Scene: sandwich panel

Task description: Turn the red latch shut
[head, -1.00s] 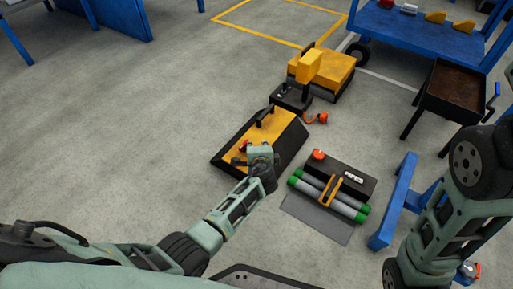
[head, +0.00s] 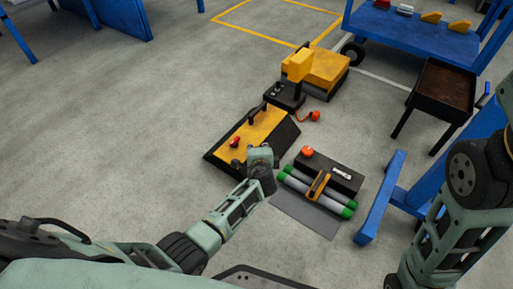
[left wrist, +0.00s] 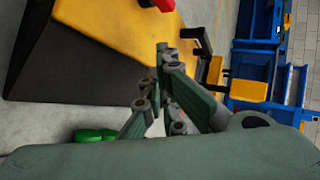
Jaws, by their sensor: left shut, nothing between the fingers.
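The red latch (head: 235,141) sits on the yellow top of a dark-sided panel (head: 265,123), near its left end. It also shows at the top edge of the left wrist view (left wrist: 160,4), partly cut off. I cannot tell whether it is turned shut. My left gripper (head: 262,165) is at the panel's near right edge, to the right of the latch and apart from it. In the left wrist view its fingers (left wrist: 158,98) are together and hold nothing. My right arm shows at the right, but its gripper is out of view.
A black box (head: 333,174) with green-ended rollers lies to the right. A yellow machine (head: 315,72) is behind. Blue frames stand at the right.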

